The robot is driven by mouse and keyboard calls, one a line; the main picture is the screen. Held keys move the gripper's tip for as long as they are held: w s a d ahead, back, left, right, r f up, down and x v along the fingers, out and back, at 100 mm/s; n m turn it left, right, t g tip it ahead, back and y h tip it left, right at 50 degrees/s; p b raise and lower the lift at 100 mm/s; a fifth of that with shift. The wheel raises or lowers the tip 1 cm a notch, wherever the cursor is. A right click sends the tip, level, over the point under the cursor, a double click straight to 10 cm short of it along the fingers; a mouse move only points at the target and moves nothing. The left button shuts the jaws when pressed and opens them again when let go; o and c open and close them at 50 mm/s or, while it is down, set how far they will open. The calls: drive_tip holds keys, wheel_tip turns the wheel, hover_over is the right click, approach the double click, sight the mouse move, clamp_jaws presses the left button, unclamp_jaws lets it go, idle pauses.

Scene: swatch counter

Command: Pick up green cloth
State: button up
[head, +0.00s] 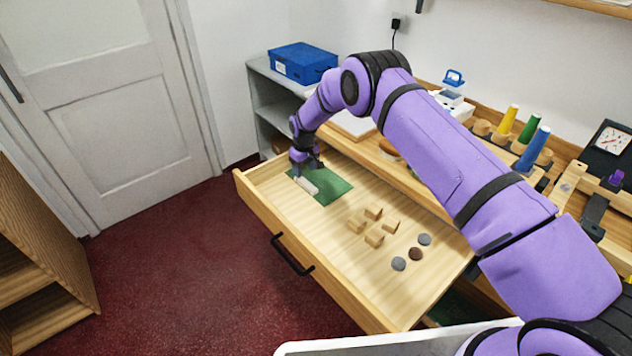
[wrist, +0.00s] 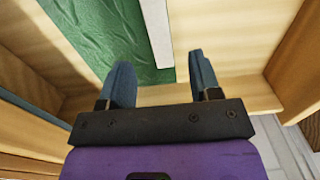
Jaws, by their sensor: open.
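The green cloth (head: 333,184) lies flat in the left end of the open wooden drawer (head: 345,228). My gripper (head: 308,170) is over the cloth's left part and hides some of it. In the wrist view the cloth (wrist: 100,38) fills the upper left, just beyond my fingertips. My gripper (wrist: 161,72) is open, with nothing between its two fingers. A pale strip (wrist: 157,28) lies on or at the cloth, in line with the gap between the fingers. Whether the fingertips touch the cloth I cannot tell.
Several small wooden blocks (head: 374,212) and round discs (head: 415,253) lie farther right in the drawer. The drawer walls stand close around my gripper. A counter with colored cones (head: 530,128) is behind, and a blue box (head: 303,62) sits on a grey shelf.

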sight(306, 182)
wheel_tip(306, 182, down, 6)
drive_tip(key=shift+f, duration=0.25)
drive_tip(key=shift+d, duration=0.1)
drive_tip(key=c, duration=1.1)
